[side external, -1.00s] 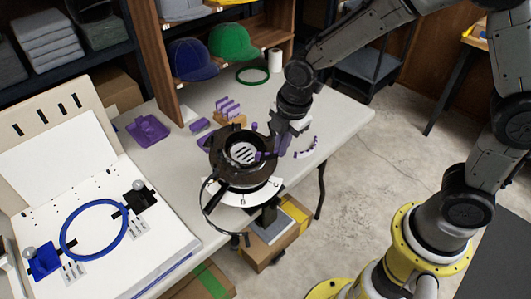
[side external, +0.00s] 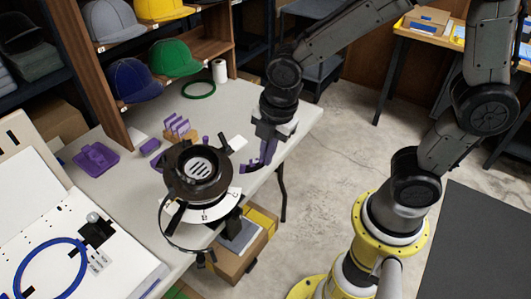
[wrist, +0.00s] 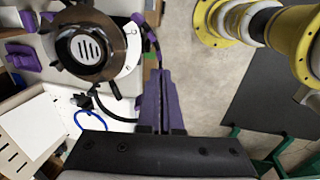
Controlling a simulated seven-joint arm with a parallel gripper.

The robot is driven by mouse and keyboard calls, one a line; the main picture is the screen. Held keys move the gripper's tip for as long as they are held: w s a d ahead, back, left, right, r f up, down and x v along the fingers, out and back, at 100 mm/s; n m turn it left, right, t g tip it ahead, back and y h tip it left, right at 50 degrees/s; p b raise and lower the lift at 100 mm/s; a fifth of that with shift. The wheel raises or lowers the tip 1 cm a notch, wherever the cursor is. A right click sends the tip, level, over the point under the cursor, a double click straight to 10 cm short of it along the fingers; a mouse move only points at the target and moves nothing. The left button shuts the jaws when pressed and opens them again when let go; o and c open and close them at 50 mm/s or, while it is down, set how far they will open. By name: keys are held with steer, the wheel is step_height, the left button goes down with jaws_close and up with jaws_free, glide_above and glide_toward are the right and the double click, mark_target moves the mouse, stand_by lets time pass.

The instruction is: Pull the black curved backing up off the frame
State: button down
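The round black cap frame (side external: 197,172) stands at the table's front edge, with a slotted light disc in its middle and a white marked band around its lower side. It also shows at upper left in the wrist view (wrist: 88,45). A thin black curved strip (side external: 166,232) hangs at its lower left; I cannot tell whether this is the backing or how it is attached. My gripper (side external: 266,157) is right of the frame, apart from it.
A purple toothed curved piece (side external: 248,166) lies by the table edge, close to my gripper. A white card (side external: 238,143) lies beside the frame. Purple holders (side external: 95,158) and a green ring (side external: 198,89) lie further back. A blue hoop (side external: 45,270) is at left.

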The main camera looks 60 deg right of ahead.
steer(key=r, duration=0.3)
steer(key=shift+s+r, duration=0.3)
steer(key=shift+r, duration=0.1)
